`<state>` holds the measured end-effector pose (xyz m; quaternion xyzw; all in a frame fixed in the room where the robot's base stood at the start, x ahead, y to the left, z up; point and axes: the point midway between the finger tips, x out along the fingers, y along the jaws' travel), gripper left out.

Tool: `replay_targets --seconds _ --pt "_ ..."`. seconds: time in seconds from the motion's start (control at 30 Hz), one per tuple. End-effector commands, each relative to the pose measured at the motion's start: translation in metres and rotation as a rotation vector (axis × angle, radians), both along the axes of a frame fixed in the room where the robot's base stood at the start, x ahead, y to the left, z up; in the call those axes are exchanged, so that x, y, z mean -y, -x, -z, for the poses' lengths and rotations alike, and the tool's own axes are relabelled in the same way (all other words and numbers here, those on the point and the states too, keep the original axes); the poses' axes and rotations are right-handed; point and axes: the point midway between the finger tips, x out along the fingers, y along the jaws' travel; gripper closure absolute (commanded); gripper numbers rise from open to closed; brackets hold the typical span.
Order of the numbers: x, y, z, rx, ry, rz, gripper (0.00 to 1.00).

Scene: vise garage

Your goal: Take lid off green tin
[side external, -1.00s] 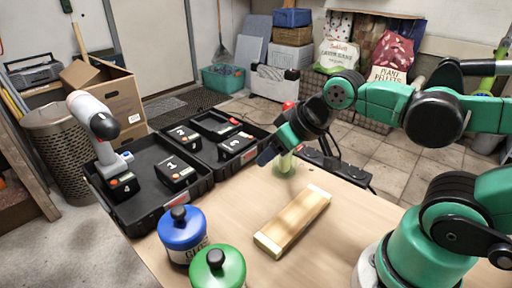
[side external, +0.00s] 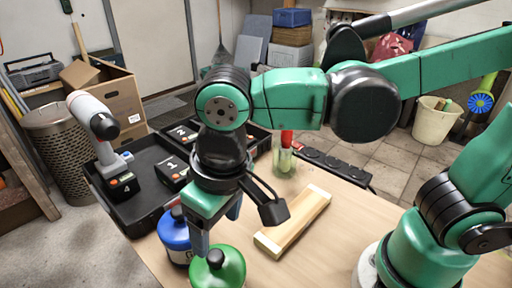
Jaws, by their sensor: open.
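A green tin (side external: 229,270) with a domed green lid and a black knob (side external: 215,258) stands at the front edge of the workbench in the side external view. Its lower part is cut off by the picture's bottom edge. My gripper (side external: 219,236) points down just above and behind the green tin, near its knob. Its fingers are apart, and I see nothing between them. I cannot tell whether a finger touches the lid. A blue tin (side external: 174,236) stands directly left of the green tin, partly hidden behind my gripper.
A wooden block (side external: 292,220) lies right of my gripper on the workbench (side external: 335,240). A glass jar with a red-handled tool (side external: 285,155) and a power strip (side external: 335,165) are behind. A black tray (side external: 150,195) with numbered battery packs and a drill (side external: 97,125) is at left.

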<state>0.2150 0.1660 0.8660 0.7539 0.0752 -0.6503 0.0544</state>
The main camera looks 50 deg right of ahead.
Motion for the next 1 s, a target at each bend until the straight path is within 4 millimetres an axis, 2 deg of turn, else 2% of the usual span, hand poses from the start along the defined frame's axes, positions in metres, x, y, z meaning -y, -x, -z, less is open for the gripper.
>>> replay_targets --seconds 0.1,0.6,1.0 --pt "-0.011 0.007 0.002 -0.023 0.021 -0.012 0.32" --pt "-0.013 0.001 0.050 -0.025 0.021 -0.010 0.32" --pt "-0.012 0.001 0.056 -0.024 0.021 -0.011 0.32"
